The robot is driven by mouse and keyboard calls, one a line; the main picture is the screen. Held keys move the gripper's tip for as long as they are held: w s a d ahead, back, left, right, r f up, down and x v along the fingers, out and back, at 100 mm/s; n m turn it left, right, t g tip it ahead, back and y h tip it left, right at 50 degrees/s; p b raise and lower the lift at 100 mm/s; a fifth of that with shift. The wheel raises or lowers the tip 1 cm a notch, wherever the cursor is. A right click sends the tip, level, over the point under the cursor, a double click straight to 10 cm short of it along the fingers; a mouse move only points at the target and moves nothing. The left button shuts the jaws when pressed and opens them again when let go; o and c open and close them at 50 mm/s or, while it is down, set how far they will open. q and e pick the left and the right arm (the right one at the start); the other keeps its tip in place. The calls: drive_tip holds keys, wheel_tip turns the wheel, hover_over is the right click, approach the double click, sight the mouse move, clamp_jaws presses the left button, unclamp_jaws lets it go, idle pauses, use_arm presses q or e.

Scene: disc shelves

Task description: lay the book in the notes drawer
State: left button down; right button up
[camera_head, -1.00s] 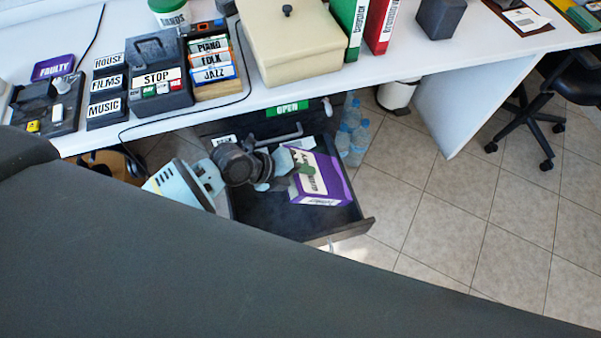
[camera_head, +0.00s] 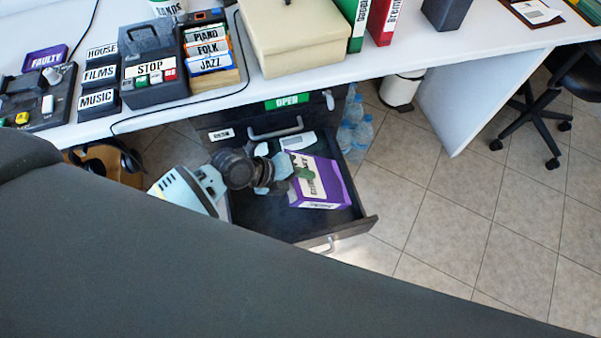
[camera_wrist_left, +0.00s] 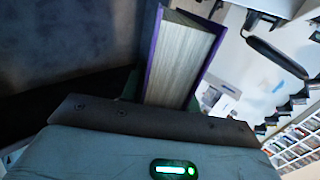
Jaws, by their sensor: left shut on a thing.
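The book (camera_head: 335,183) has a purple cover and a white label. It is tilted, in or just above the open dark drawer (camera_head: 268,215) under the desk. My left gripper (camera_head: 296,172) is shut on the book's left part in the head view. In the left wrist view the book (camera_wrist_left: 180,62) stands out from the gripper with its page edges facing the camera; the fingertips are hidden there. I cannot tell if the book touches the drawer floor. My right gripper is not in view.
A pale device with a small display (camera_head: 298,141) lies at the drawer's back. A closed drawer marked OPEN (camera_head: 287,101) is above. Water bottles (camera_head: 354,135) stand right of the drawer, near a white bin (camera_head: 401,90). The desk (camera_head: 330,68) overhangs.

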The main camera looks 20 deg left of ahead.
use_arm(q)
wheel_tip(320, 180, down, 2)
drive_tip(key=shift+f+b, duration=0.1)
drive_tip(key=shift+b, duration=0.55)
wheel_tip(320, 180, down, 6)
drive_tip(key=b, duration=0.6)
drive_tip(key=shift+f, duration=0.2)
drive_tip(key=shift+w, duration=0.1)
drive_tip(key=c, duration=1)
unclamp_jaws()
drive_tip(key=shift+o, duration=0.2)
drive_tip(key=shift+f, duration=0.15)
